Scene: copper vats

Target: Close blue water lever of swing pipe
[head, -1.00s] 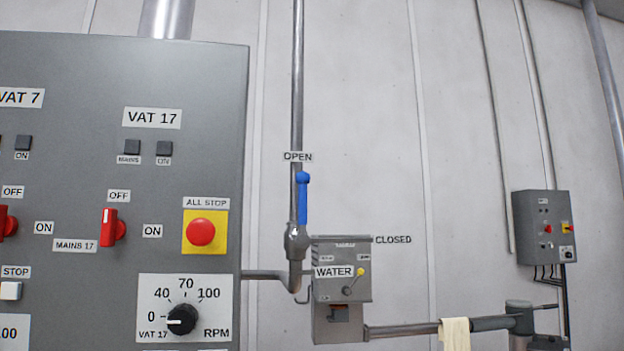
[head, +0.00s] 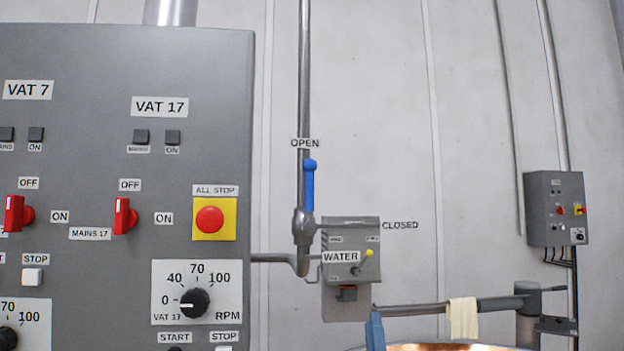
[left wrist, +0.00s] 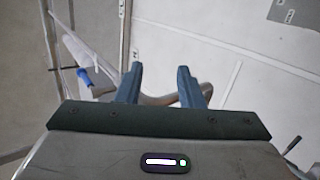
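The blue water lever (head: 309,187) stands upright on the vertical pipe, with its tip just below the OPEN label. The CLOSED label (head: 400,225) is to its lower right. In the head view, a blue-grey finger of my left gripper (head: 375,332) shows at the bottom edge, below and right of the lever and apart from it. In the left wrist view, both fingers of the left gripper (left wrist: 160,76) are spread with nothing between them. A small blue piece (left wrist: 83,76), apparently the lever, lies left of the fingers there. My right gripper is in neither view.
A large grey control panel (head: 110,255) fills the left. A grey WATER box (head: 350,290) is right of the pipe. A horizontal swing pipe (head: 405,310) with a cloth (head: 463,318) extends right above a copper vat (head: 450,347). Bare wall surrounds the lever's right side.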

